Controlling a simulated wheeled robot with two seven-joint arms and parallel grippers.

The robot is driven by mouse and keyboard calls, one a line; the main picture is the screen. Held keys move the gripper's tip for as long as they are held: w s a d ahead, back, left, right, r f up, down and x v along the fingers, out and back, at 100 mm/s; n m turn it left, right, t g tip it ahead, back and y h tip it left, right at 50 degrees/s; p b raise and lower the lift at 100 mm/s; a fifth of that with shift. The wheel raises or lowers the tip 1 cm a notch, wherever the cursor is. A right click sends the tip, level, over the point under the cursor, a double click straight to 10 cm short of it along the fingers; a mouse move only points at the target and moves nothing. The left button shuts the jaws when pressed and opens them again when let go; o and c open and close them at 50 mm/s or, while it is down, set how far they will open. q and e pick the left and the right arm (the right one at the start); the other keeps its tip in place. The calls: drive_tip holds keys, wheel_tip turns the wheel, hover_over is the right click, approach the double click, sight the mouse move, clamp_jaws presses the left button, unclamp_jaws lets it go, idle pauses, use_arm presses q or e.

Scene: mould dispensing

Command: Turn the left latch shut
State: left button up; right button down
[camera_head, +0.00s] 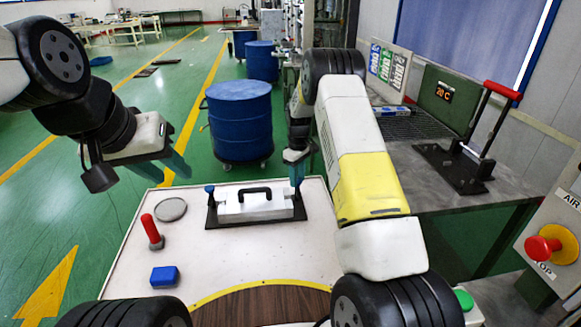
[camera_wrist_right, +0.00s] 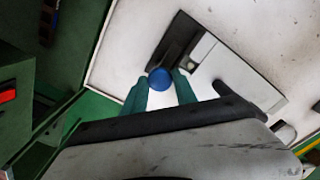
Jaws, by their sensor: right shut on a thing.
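The white mould (camera_head: 235,212) with a black handle (camera_head: 255,191) sits on a black base plate on the white table. The left latch's blue knob (camera_head: 209,189) stands up at the left end of the plate. My right gripper (camera_head: 297,182) is at the right end of the plate and hides the latch there. In the right wrist view my right gripper (camera_wrist_right: 162,84) is shut on a blue latch knob (camera_wrist_right: 160,77), with a teal finger on each side. My left gripper (camera_head: 173,178) is open and empty above the table's far left edge, away from the mould.
A red-handled tool (camera_head: 151,230), a blue block (camera_head: 164,276) and a grey disc (camera_head: 171,209) are on the table left of the mould. A brown wooden area (camera_head: 265,308) is at the front. Blue barrels (camera_head: 240,125) stand behind. A grey bench (camera_head: 415,165) with a red-handled press (camera_head: 485,125) is at right.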

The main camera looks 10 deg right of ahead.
drive_tip(key=m, duration=0.4)
drive_tip(key=shift+m, duration=0.3)
drive_tip(key=m, duration=0.4)
drive_tip(key=shift+m, duration=0.3)
drive_tip(key=m, duration=0.4)
drive_tip(key=shift+m, duration=2.4)
drive_tip(key=c, duration=1)
unclamp_jaws()
drive_tip(key=shift+o, duration=0.2)
